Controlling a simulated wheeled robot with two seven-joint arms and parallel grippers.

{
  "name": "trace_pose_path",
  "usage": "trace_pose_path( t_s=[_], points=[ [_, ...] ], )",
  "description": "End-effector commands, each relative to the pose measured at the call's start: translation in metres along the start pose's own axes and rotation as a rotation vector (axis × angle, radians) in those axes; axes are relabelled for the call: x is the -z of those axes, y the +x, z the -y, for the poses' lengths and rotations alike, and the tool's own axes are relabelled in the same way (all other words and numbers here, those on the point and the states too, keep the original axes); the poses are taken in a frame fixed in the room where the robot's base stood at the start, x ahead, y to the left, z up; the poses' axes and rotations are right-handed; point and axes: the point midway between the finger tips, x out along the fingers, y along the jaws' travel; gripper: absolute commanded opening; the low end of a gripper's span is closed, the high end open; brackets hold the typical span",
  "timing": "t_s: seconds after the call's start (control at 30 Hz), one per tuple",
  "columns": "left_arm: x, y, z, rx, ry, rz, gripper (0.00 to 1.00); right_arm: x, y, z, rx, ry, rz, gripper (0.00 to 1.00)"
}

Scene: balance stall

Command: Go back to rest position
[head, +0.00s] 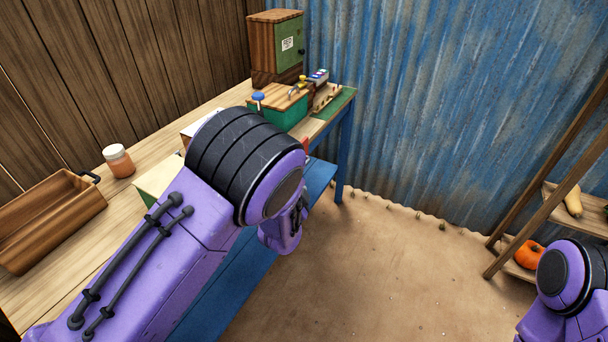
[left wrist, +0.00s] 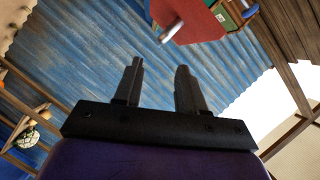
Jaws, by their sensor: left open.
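My left gripper (left wrist: 157,88) shows in the left wrist view with its two black fingers apart and nothing between them. In the head view my purple left arm comes in from the left and covers part of the workbench; the gripper's fingers are hidden there. Part of my right arm shows at the lower right of the head view, but its gripper is out of the picture. The corrugated blue wall (left wrist: 100,50) lies beyond the left fingers.
The workbench (head: 60,235) holds an open wooden box (head: 45,225), a jar (head: 118,161), a green box (head: 285,115) and a wooden cabinet (head: 275,50). A shelf (head: 570,205) with a pumpkin (head: 529,254) stands at right. The sandy floor (head: 390,270) is clear. A red panel (left wrist: 190,20) is near the left fingers.

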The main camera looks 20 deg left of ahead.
Motion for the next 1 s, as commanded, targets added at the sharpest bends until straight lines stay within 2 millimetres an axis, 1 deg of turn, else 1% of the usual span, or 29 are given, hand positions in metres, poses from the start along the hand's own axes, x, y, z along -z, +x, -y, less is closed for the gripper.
trace_pose_path(
  t_s=[0.13,0.17,0.23,0.27,0.3,0.33,0.37,0.4,0.47,0.5,0.57,0.6,0.67,0.7,0.8,0.83,0.9,1.0],
  points=[
    [0.001,0.000,0.000,0.000,-0.008,-0.001,0.40,0.000,0.000,0.000,0.000,0.000,0.000,0.00],
    [0.001,0.000,0.000,0.000,-0.026,-0.001,0.40,0.000,0.000,0.000,0.000,0.000,0.000,0.00],
    [0.001,0.000,0.000,-0.001,-0.124,-0.002,0.40,0.000,0.000,0.000,0.000,0.000,0.000,0.00],
    [-0.002,-0.003,-0.003,-0.008,-0.191,0.003,0.40,0.000,0.000,0.000,0.000,0.000,0.000,0.00],
    [-0.012,-0.009,-0.008,-0.023,-0.303,0.022,0.40,0.000,0.000,0.000,0.000,0.000,0.000,0.00],
    [-0.028,-0.018,-0.014,-0.039,-0.404,0.057,0.40,0.000,0.000,0.000,0.000,0.000,0.000,0.00],
    [-0.051,-0.030,-0.027,-0.059,-0.515,0.113,0.40,-0.001,0.002,0.000,0.000,0.000,0.000,0.00],
    [-0.083,-0.048,-0.045,-0.082,-0.642,0.193,0.40,-0.002,0.004,0.000,0.000,0.000,0.000,0.00],
    [-0.124,-0.076,-0.071,-0.103,-0.797,0.314,0.40,-0.003,0.006,0.001,0.000,0.000,0.000,0.00],
    [-0.150,-0.097,-0.088,-0.110,-0.883,0.397,0.40,-0.003,0.007,0.001,0.000,0.000,0.000,0.00],
    [-0.185,-0.132,-0.112,-0.115,-0.994,0.525,0.40,-0.004,0.010,0.001,0.000,0.000,0.000,0.00],
    [-0.207,-0.158,-0.127,-0.114,-1.052,0.614,0.40,-0.005,0.012,0.001,0.000,0.000,0.000,0.00],
    [-0.236,-0.197,-0.146,-0.107,-1.120,0.743,0.40,-0.006,0.014,0.001,0.000,0.000,0.000,0.00],
    [-0.252,-0.223,-0.158,-0.105,-1.144,0.822,0.40,-0.006,0.015,0.001,0.000,0.000,0.000,0.00],
    [-0.281,-0.276,-0.178,-0.110,-1.152,0.979,0.40,-0.008,0.019,0.002,0.000,0.000,0.000,0.00],
    [-0.287,-0.289,-0.182,-0.113,-1.148,1.014,0.40,-0.008,0.019,0.002,0.000,0.000,0.000,0.00],
    [-0.298,-0.308,-0.190,-0.111,-1.144,1.073,0.40,-0.009,0.021,0.002,0.000,0.000,0.000,0.00],
    [-0.305,-0.319,-0.195,-0.110,-1.138,1.106,0.40,-0.009,0.021,0.002,0.000,0.000,0.000,0.00]
  ],
)
